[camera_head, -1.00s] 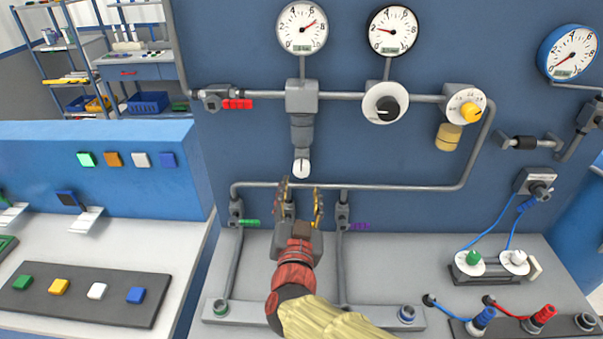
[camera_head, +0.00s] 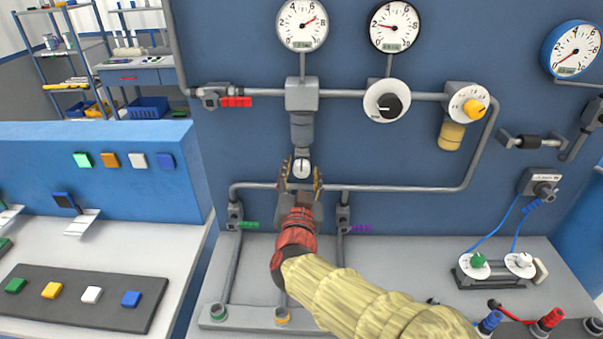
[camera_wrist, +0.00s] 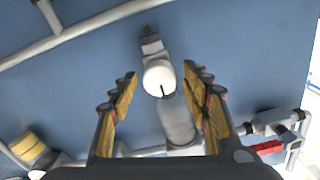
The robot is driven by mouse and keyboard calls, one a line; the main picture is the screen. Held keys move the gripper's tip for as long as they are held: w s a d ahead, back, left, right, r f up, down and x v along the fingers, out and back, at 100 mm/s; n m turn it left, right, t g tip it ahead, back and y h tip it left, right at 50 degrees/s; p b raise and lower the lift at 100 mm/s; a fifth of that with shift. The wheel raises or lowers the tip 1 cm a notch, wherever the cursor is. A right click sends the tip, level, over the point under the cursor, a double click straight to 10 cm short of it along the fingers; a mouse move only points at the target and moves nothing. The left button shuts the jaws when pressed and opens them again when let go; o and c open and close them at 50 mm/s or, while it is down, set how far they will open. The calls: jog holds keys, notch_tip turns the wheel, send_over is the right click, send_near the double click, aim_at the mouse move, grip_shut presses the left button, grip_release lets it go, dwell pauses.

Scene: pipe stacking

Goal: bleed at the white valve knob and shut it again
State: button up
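The white valve knob (camera_head: 302,169) sits at the bottom of the grey filter body (camera_head: 302,128), under the left gauge. My gripper (camera_head: 300,182) is open just below the knob, its fingers pointing up on either side of it. In the wrist view the white knob (camera_wrist: 159,78) shows a dark line on its face and lies between the two spread fingertips (camera_wrist: 160,82). The fingers look apart from the knob. The grey body (camera_wrist: 176,120) of the filter hangs beside the knob.
A horizontal pipe (camera_head: 400,187) runs behind my gripper. A green lever (camera_head: 248,225) and a purple lever (camera_head: 361,229) flank my arm below. A red lever valve (camera_head: 235,101) is at upper left.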

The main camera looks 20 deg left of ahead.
jog(key=shift+c, duration=1.2)
jog(key=c, duration=0.7)
jog(key=shift+c, duration=0.4)
jog(key=shift+m+b, duration=0.35)
jog(key=shift+m, duration=0.15)
jog(key=m+b, duration=0.1)
jog(key=m, duration=0.1)
jog(key=shift+f+m, duration=0.1)
jog(key=shift+m, duration=0.3)
jog(key=m+b, duration=0.1)
jog(key=m, duration=0.3)
jog(key=shift+m, duration=0.3)
jog(key=m, duration=0.4)
jog(key=shift+m, duration=0.3)
jog(key=m, duration=0.4)
jog(key=shift+f+m, duration=0.1)
jog(key=shift+m, duration=0.3)
jog(key=shift+d+m, duration=0.1)
jog(key=shift+m, duration=0.2)
